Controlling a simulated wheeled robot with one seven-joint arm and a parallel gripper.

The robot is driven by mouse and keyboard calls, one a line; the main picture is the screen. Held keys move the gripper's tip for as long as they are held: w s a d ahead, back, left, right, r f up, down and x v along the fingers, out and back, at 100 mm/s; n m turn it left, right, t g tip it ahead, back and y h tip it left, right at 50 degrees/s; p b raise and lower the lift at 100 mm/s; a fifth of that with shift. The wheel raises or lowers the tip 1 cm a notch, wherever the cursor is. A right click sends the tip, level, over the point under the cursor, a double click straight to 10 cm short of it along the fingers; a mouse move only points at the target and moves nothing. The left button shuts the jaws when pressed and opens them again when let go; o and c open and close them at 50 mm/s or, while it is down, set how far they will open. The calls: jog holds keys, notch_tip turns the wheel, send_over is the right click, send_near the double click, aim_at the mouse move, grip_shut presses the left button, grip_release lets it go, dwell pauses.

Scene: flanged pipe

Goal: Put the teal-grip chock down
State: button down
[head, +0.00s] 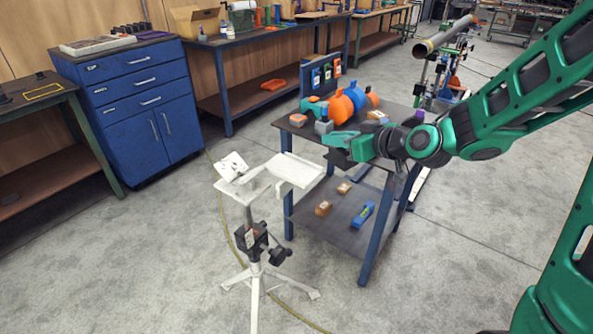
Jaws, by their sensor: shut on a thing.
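My gripper (346,148) reaches in from the right, over the near left part of the blue-legged work table (398,118). It is shut on a small piece with a teal part, which I take as the teal-grip chock (339,138). Fingers and piece overlap, so its lower side is hard to see, and I cannot tell whether it touches the tabletop. Another teal piece (314,104) lies farther back on the table, beside a grey block (323,127) and a grey and orange block (297,120).
A white tripod stand (254,270) with a tray-like top (294,170) stands left of the table. Orange and blue round pieces (347,101) stand at the table's back. The lower shelf (335,222) holds small blocks and a blue level (362,215). Floor in front is open.

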jog(key=s+a+r+n+g+y, duration=0.3)
jog(key=s+a+r, duration=0.4)
jog(key=s+a, duration=0.4)
jog(key=w+f, duration=0.2)
jog(key=w, duration=0.2)
jog(key=w+f, duration=0.2)
jog(key=w, duration=0.2)
jog(key=w+a+f, duration=0.1)
jog(key=w+f, duration=0.2)
jog(key=w, duration=0.1)
jog(key=shift+w, duration=0.15)
jog(key=shift+f, duration=2)
jog(key=shift+f, duration=0.15)
jog(key=c, duration=1.8)
grip_release()
jog(key=shift+o, duration=0.2)
jog(key=shift+d+r, duration=0.15)
jog(key=shift+r, duration=0.05)
jog(key=v, duration=1.1)
jog(key=shift+s+r, duration=0.2)
jog(key=shift+s, duration=0.2)
